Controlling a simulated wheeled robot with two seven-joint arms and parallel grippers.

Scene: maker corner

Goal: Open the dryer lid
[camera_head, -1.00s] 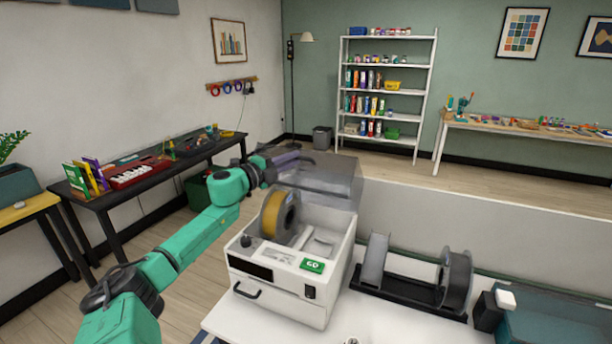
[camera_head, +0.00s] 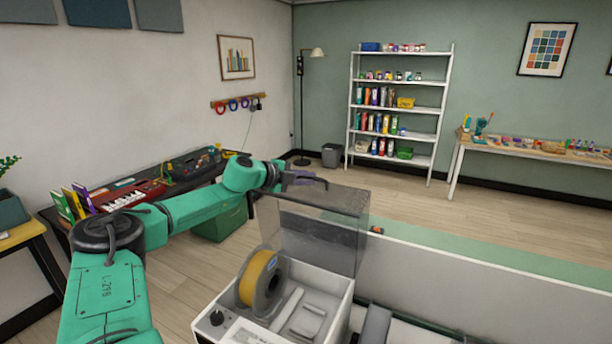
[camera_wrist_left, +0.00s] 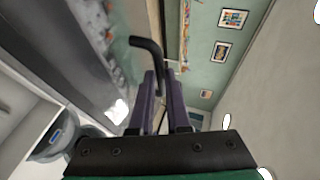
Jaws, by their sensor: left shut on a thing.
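The dryer (camera_head: 335,327) is a white box at the bottom centre of the head view, with a yellow filament spool (camera_head: 262,279) inside. Its smoky clear lid (camera_head: 325,235) stands raised, nearly upright, above the back of the box. My left gripper (camera_head: 312,178) is at the lid's top left edge. In the left wrist view, the purple fingers of my left gripper (camera_wrist_left: 163,85) are shut on the lid's black bent handle (camera_wrist_left: 150,47). The grip itself is partly hidden behind the fingers. My right gripper is not in view.
A low white partition (camera_head: 480,290) runs behind and right of the dryer. At the left, a black table (camera_head: 150,195) holds a red keyboard (camera_head: 128,195), and a green bin (camera_head: 220,222) stands beneath. A white shelf (camera_head: 400,112) is far off. The floor between is clear.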

